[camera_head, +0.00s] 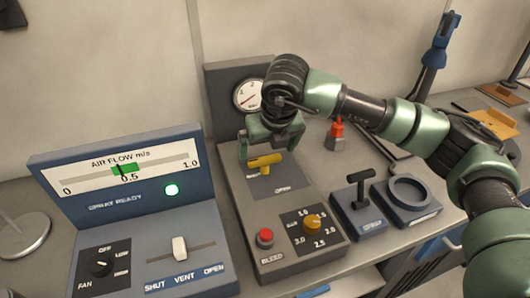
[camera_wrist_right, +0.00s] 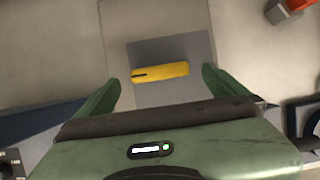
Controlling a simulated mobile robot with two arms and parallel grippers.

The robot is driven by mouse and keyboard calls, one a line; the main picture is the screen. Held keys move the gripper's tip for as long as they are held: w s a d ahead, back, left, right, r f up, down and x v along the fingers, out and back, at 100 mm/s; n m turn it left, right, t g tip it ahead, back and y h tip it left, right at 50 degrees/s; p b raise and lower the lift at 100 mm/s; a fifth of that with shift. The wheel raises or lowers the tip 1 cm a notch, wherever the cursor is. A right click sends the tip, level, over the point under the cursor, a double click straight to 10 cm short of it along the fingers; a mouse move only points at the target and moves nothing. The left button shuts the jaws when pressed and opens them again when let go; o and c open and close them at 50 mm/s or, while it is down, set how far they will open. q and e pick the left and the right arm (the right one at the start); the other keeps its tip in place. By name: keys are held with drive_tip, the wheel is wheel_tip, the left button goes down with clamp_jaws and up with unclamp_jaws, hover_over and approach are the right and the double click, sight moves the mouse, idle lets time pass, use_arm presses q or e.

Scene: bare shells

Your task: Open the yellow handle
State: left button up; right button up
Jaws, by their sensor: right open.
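The yellow handle (camera_head: 264,161) sits on a dark square plate on the grey panel below a round gauge, with "OPEN" lettered beneath it. In the right wrist view the yellow handle (camera_wrist_right: 160,72) lies nearly crosswise, tilted slightly up to the right. My right gripper (camera_head: 272,154) is above and around the handle in the head view. In the wrist view its two fingers (camera_wrist_right: 160,88) are spread wide, with the handle between and slightly beyond their tips. Nothing is held, and contact cannot be made out. My left gripper is not in view.
The gauge (camera_head: 249,95) stands behind the handle. A red button (camera_head: 265,238) and an orange knob (camera_head: 312,223) are in front. The air flow console (camera_head: 130,215) is on the left. A black lever (camera_head: 361,190), a ring fixture (camera_head: 408,194) and a red-topped item (camera_head: 336,136) are on the right.

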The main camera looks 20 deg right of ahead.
sight(265, 158)
drive_tip(key=shift+x, duration=1.15)
drive_tip(key=shift+w+f, duration=0.1)
drive_tip(key=shift+f, duration=0.25)
drive_tip(key=shift+a+f, duration=0.1)
drive_tip(key=shift+f, duration=0.05)
drive_tip(key=c, duration=1.2)
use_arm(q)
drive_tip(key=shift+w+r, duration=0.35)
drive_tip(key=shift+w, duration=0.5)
use_arm(e)
drive_tip(key=shift+c, duration=0.5)
